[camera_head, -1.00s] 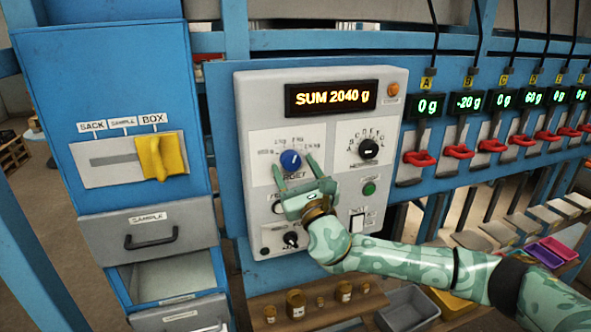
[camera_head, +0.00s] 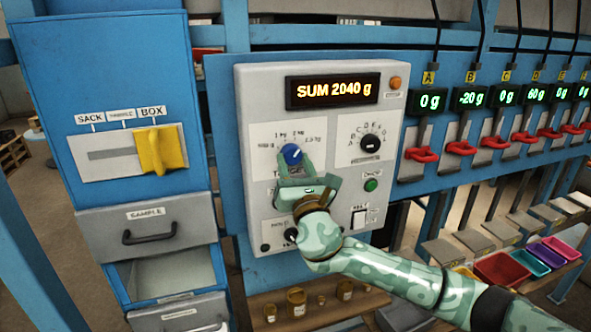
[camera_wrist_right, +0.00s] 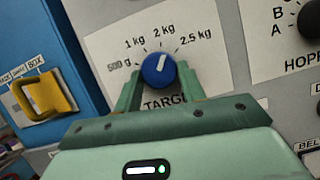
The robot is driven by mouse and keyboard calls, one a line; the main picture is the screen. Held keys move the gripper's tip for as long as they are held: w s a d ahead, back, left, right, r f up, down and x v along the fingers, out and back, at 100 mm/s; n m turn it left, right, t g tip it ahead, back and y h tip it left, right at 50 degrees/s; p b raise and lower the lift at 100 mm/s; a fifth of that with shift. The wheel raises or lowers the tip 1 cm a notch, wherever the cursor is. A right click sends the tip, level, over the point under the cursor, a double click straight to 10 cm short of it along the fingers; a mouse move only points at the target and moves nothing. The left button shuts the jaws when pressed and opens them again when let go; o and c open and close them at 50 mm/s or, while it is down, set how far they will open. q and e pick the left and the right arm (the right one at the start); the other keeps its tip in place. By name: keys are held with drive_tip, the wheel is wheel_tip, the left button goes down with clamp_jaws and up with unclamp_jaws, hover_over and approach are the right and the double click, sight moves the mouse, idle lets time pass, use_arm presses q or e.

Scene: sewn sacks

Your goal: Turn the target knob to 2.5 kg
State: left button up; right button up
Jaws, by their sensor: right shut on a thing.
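The blue target knob (camera_head: 292,154) sits on the upper left plate of the grey panel, above the word TARGET. In the right wrist view the knob (camera_wrist_right: 158,70) has a white pointer that points up and slightly right, near the 2 kg mark. The 2.5 kg label (camera_wrist_right: 195,38) is further right on the scale. My right gripper (camera_head: 294,160) is shut on the knob, and in the right wrist view a finger shows on each side of it. The fingers hide the lower part of the plate. My left gripper is not in view.
The hopper knob (camera_head: 371,143) is to the right on the same panel. The display (camera_head: 333,92) reads SUM 2040 g. A yellow handle (camera_head: 158,150) stands at BOX on the blue cabinet at the left. Red levers (camera_head: 421,154) line the right side. Small brass weights (camera_head: 296,301) stand on a shelf below.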

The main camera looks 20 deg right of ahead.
drive_tip(key=m+h, duration=0.2)
drive_tip(key=m, duration=0.1)
drive_tip(key=shift+a+m, duration=0.15)
drive_tip(key=shift+m, duration=0.15)
drive_tip(key=shift+a+r+m+g+h, duration=0.1)
drive_tip(key=shift+m+g+h, duration=0.45)
drive_tip(key=shift+m, duration=0.95)
drive_tip(key=o, duration=1)
drive_tip(key=shift+b, duration=0.3)
drive_tip(key=b+v, duration=0.2)
drive_tip(key=v, duration=1.4)
drive_tip(key=shift+s, duration=0.1)
drive_tip(key=shift+f, duration=0.25)
